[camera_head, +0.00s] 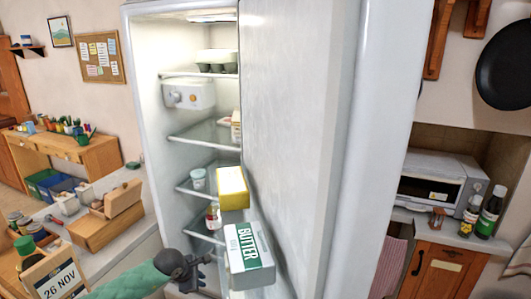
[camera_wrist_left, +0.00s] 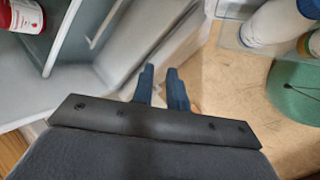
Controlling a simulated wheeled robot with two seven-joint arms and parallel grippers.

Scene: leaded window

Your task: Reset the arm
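My left arm (camera_head: 130,283), with a green sleeve, comes in at the bottom left of the head view. Its dark left gripper (camera_head: 203,272) is in front of the open fridge (camera_head: 150,120), low and left of the butter box (camera_head: 248,252). In the left wrist view, the two blue fingers of the gripper (camera_wrist_left: 160,88) stand a small gap apart, with nothing seen held between them. My right gripper is not in view.
The fridge door (camera_head: 290,110) stands open on the right. A yellow block (camera_head: 232,188) is above the butter box. A counter (camera_head: 145,215) with a wooden box (camera_head: 105,225) and a date block (camera_head: 55,278) lies left.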

